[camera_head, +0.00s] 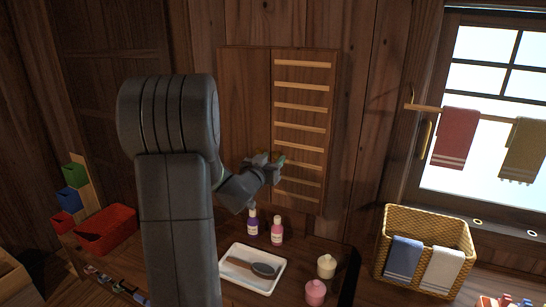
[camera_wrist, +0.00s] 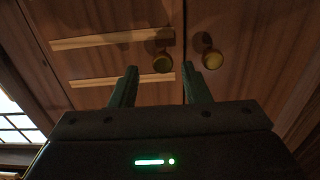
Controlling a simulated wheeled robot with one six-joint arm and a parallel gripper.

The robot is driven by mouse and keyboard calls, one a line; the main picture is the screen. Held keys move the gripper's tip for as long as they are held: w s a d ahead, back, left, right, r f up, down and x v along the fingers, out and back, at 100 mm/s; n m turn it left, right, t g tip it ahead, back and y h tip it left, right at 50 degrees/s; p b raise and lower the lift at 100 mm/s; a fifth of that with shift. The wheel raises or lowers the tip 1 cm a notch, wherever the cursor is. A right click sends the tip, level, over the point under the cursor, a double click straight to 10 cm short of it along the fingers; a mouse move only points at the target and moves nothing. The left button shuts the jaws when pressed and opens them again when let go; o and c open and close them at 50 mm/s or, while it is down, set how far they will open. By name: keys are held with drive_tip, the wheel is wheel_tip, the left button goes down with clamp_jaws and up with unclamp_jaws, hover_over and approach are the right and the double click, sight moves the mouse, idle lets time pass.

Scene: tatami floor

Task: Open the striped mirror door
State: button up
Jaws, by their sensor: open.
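The striped mirror door (camera_head: 301,110) is the right door of a wooden wall cabinet, crossed by several pale horizontal strips. It looks shut, level with the plain left door (camera_head: 244,95). In the wrist view the striped door (camera_wrist: 95,65) is on the left and its round brass knob (camera_wrist: 163,63) lies near the seam. The plain door's knob (camera_wrist: 212,58) is just right of it. My gripper (camera_head: 274,166) is in front of the cabinet's lower middle. In the wrist view my open fingers (camera_wrist: 160,68) frame the striped door's knob; I cannot tell whether they touch it.
Below stand a purple bottle (camera_head: 253,222), a pink bottle (camera_head: 277,232), a white tray (camera_head: 228,279) with a brush, and two jars (camera_head: 316,292). A red bin (camera_head: 106,231) is at left. A wicker basket (camera_head: 383,250) and a towel rail (camera_head: 425,107) are at right.

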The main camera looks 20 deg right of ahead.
drive_tip(key=shift+w+d, duration=0.25)
drive_tip(key=shift+w, duration=0.3)
drive_tip(key=shift+w+d, duration=0.15)
drive_tip(key=shift+d, duration=0.1)
clamp_jaws()
